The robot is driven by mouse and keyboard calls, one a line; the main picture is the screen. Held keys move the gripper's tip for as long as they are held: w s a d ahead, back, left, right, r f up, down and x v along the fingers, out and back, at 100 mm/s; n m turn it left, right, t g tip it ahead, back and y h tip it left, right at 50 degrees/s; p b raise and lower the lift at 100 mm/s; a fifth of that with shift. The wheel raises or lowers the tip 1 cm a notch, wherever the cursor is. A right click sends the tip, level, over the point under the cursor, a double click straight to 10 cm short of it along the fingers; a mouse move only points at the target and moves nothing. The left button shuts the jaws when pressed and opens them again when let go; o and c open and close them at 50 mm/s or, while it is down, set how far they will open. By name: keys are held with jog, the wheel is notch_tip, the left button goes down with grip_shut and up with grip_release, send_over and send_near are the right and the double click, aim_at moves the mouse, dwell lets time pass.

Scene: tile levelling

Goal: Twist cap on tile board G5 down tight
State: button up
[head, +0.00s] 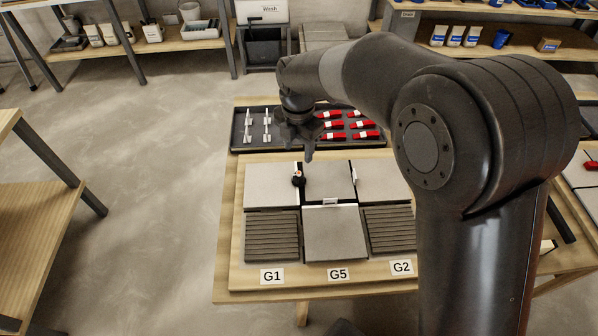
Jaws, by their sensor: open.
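The tile board (236,262) lies on a wooden table, with labels G1 (271,276), G5 (338,274) and G2 (401,267) along its front edge. The G5 label is below the middle column of tiles. A small black cap (298,181) with a pale top sits at the seam left of the dark-edged upper middle tile (327,180). Whether it is tight cannot be told. White clip parts show at the seam below that tile (329,201) and at its right (354,175). My gripper (300,142) is open, above and behind the cap, apart from it; its fingers are small and dark here.
A dark tray (240,143) behind the board holds white clips (267,127) and several red pieces (333,125). My arm hides the board's right side. Shelves with bottles and bins stand at the back. Open floor lies to the left.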

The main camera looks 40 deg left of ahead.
aim_at(299, 172)
notch_tip(299, 172, down, 11)
jog(key=shift+r, duration=0.2)
jog(key=shift+c, duration=0.4)
jog(key=c, duration=0.9)
